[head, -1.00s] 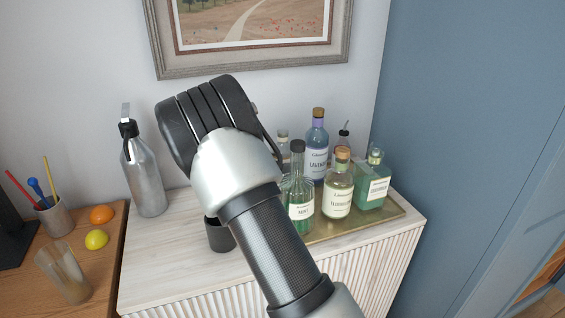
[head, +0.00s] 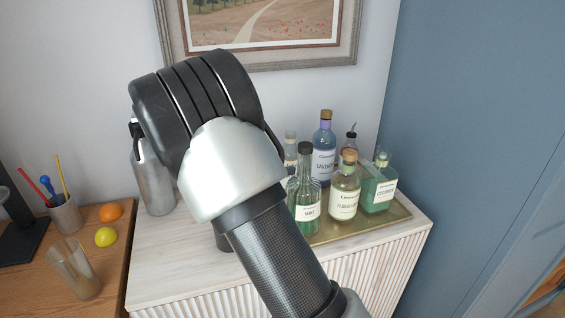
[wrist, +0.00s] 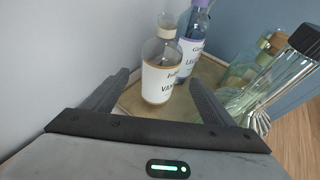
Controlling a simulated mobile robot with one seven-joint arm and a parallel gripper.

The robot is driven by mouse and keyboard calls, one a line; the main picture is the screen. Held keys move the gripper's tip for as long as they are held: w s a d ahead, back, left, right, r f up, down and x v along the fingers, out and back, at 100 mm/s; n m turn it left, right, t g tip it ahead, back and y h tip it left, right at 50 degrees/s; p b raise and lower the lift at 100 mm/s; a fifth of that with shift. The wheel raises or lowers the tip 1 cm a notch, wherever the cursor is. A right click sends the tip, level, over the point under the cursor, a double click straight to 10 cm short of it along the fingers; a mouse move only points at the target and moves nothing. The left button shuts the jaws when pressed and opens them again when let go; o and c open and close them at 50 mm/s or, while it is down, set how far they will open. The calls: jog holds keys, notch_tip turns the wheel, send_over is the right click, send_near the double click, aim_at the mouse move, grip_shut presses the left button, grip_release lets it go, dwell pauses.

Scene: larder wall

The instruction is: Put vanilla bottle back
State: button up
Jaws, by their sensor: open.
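The vanilla bottle (wrist: 160,72) is clear glass with a cream label and stands upright on the gold tray (wrist: 133,103) in the wrist view. My gripper (wrist: 162,86) is open, its fingers on either side of the bottle in the picture, with a visible gap to each finger. I cannot tell how far the bottle is from the fingertips in depth. In the head view the vanilla bottle (head: 290,143) shows only in part, behind the mint bottle (head: 305,192) and beside my arm. My fingers are hidden there by my wrist.
The tray (head: 350,228) also holds the lavender bottle (head: 324,160), the elderflower bottle (head: 344,190), a green square bottle (head: 380,188) and a small dark-topped bottle (head: 350,142). A metal bottle (head: 152,185) stands left, partly behind my arm.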

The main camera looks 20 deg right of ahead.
jog(key=v, duration=0.2)
jog(key=shift+s+a+r, duration=0.1)
jog(key=shift+s+a, duration=0.1)
jog(key=shift+a, duration=0.1)
